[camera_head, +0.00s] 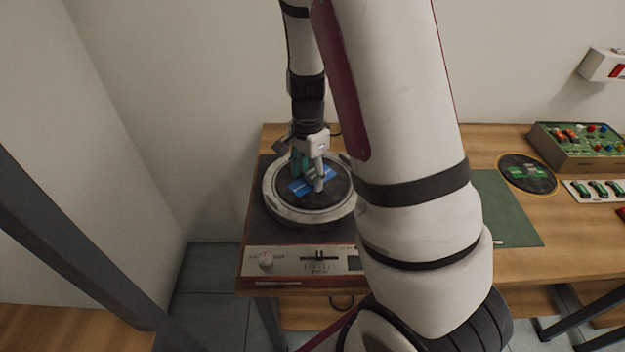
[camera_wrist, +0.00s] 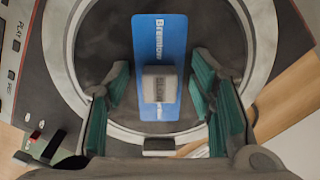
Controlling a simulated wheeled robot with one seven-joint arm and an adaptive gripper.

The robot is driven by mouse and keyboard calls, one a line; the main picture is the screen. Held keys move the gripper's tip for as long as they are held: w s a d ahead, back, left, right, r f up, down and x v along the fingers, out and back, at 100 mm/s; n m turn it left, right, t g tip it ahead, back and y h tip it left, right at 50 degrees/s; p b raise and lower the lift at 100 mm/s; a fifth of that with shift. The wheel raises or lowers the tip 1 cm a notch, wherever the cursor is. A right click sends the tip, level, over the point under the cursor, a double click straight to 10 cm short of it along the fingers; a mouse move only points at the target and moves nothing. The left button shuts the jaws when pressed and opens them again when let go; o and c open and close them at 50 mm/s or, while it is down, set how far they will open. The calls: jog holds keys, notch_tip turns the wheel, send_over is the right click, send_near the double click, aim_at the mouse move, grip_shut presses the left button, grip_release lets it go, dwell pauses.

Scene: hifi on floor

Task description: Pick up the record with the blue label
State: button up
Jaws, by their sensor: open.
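The record with the blue label (camera_head: 335,198) lies flat on the round platter of the turntable (camera_head: 283,212). Its blue rectangular label (camera_wrist: 160,32) fills the middle of the wrist view, with a grey raised block (camera_wrist: 158,84) standing on it. My gripper (camera_head: 310,180) points down over the record. Its two green-padded fingers are apart on either side of the block in the wrist view (camera_wrist: 161,90), with nothing seen between them but the block and label. I cannot tell whether the fingers touch the record. My gripper hides part of the label in the head view.
A second record with a green label (camera_head: 527,173) lies on the wooden table, right of a green mat (camera_head: 512,215). A box with coloured knobs (camera_head: 578,147) stands at the back right. The turntable's control panel (camera_head: 300,262) faces front. A wall stands close on the left.

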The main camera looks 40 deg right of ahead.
grip_shut()
jog(key=shift+r, duration=0.15)
